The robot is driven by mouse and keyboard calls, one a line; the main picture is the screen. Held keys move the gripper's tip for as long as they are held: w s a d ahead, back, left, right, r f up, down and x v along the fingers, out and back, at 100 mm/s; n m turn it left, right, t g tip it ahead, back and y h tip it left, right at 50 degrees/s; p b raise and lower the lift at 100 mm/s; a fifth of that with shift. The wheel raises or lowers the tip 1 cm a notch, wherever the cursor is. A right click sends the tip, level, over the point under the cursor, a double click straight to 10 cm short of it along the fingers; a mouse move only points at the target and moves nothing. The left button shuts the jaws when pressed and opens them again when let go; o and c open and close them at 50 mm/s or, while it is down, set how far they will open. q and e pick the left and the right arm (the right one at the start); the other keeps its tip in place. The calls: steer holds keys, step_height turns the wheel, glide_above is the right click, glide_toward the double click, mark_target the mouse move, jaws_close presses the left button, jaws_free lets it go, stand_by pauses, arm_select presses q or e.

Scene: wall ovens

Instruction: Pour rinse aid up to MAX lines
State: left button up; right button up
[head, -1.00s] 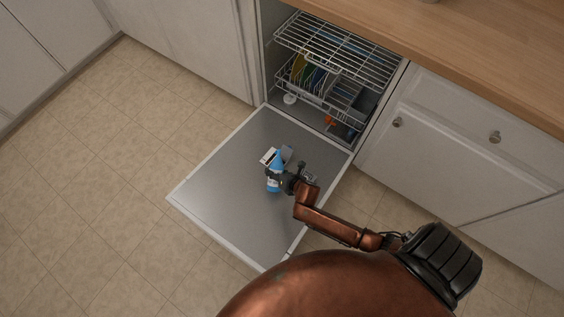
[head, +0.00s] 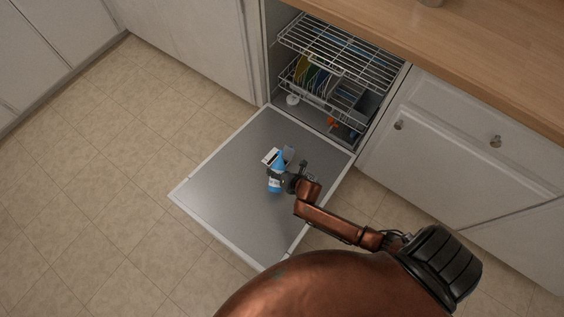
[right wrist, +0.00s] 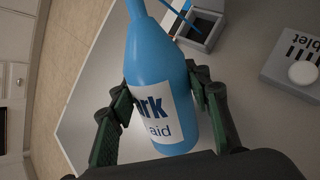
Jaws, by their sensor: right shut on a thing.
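My right gripper (head: 284,180) is shut on the blue rinse aid bottle (head: 275,184), above the open dishwasher door (head: 232,190). In the right wrist view the gripper's green-black fingers flank the bottle (right wrist: 160,72), which has a white label. Its narrow neck points to the top of the picture, and its tip is cut off. A small open grey compartment (right wrist: 201,30) sits beside the neck. A thin blue streak shows near its opening; I cannot tell whether it is liquid. No MAX lines are readable. My left gripper is out of view.
A grey block marked "tablet" (right wrist: 293,64) with a white round piece lies to the right on the door. Dishwasher racks (head: 335,55) with dishes stand behind. A wooden counter (head: 480,55) is above. The tiled floor at left is clear.

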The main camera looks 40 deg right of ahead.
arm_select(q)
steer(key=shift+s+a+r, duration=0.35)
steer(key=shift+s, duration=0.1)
arm_select(e)
steer(key=shift+s+a+g+y, duration=0.1)
steer(key=shift+g+y, duration=0.2)
steer(key=shift+g, duration=0.1)
stand_by(0.6)
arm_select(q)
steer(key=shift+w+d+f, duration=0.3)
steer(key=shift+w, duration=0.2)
arm_select(e)
steer(key=shift+s+a+f+m+g, duration=0.1)
steer(key=shift+f+m+g, duration=0.2)
steer(key=shift+f+m, duration=0.15)
stand_by(0.7)
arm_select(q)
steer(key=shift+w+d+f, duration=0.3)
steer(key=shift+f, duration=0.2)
arm_select(e)
steer(key=shift+f+g+y, duration=0.25)
steer(key=shift+g+y, duration=0.05)
steer(key=shift+y, duration=0.1)
stand_by(0.3)
